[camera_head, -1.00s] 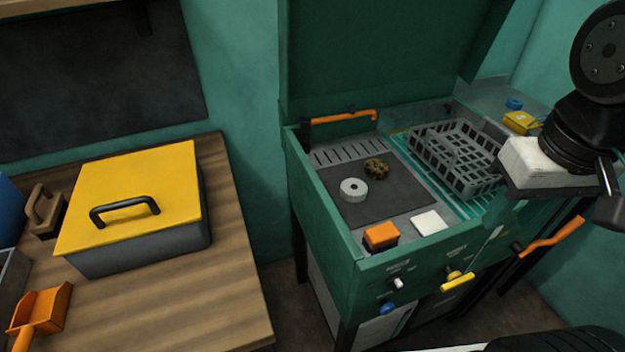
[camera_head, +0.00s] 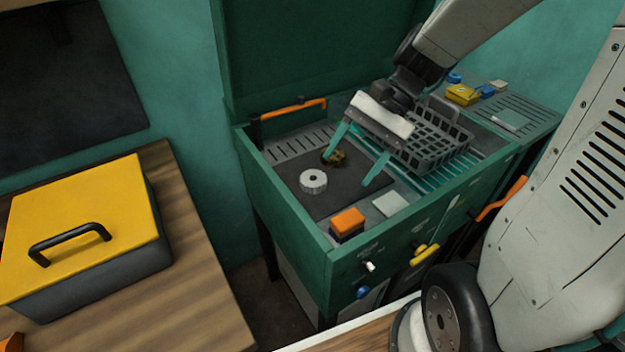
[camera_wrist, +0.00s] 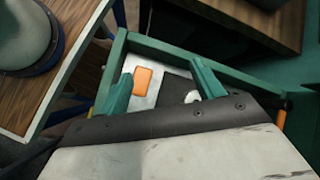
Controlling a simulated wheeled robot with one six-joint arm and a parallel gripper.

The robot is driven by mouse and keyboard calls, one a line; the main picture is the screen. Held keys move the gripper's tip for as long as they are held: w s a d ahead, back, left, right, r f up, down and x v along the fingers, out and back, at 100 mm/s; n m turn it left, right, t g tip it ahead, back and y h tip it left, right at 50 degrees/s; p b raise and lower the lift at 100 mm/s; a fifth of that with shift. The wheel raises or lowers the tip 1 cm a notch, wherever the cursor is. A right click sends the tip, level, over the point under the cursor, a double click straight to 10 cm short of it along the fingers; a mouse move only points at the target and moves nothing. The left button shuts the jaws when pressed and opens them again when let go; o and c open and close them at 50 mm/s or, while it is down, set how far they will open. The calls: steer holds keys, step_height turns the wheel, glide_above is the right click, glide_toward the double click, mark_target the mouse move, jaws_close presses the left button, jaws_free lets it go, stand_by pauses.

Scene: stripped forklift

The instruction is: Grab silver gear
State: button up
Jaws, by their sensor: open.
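The silver gear (camera_head: 313,181) is a round, light grey ring with a dark centre hole, lying flat on the dark mat (camera_head: 340,201) inside the green machine. A dark brass gear (camera_head: 336,156) lies on the mat just behind it to the right. My gripper (camera_head: 350,171) is open and empty, its two teal fingers pointing down over the mat, to the right of the silver gear and near the brass gear. In the wrist view, my fingers (camera_wrist: 160,88) are spread wide. A small part of the silver gear (camera_wrist: 192,97) shows beside the right finger; the rest is hidden.
A grey wire basket (camera_head: 432,140) stands right of the mat. An orange block (camera_head: 347,221) and a white square pad (camera_head: 390,204) sit along the front edge. The machine's raised rim and orange handle (camera_head: 294,108) border the mat. A yellow-lidded box (camera_head: 90,225) stands left.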

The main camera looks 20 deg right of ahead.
steer(key=w+d+f+m+t+y, duration=0.1)
steer(key=w+d+f+m+y, duration=0.15)
steer(key=w+f+m, duration=0.3)
steer(key=m+t+y, duration=0.3)
steer(key=m+t, duration=0.1)
steer(key=m, duration=0.2)
glide_toward(321, 177)
steer(key=shift+a+f, duration=0.1)
steer(key=shift+a, duration=1)
steer(key=x, duration=0.7)
steer(key=shift+w+a+f, duration=0.1)
steer(key=shift+w+f, duration=0.15)
steer(key=shift+f, duration=0.3)
steer(key=c, duration=1.1)
steer(key=shift+r, duration=0.2)
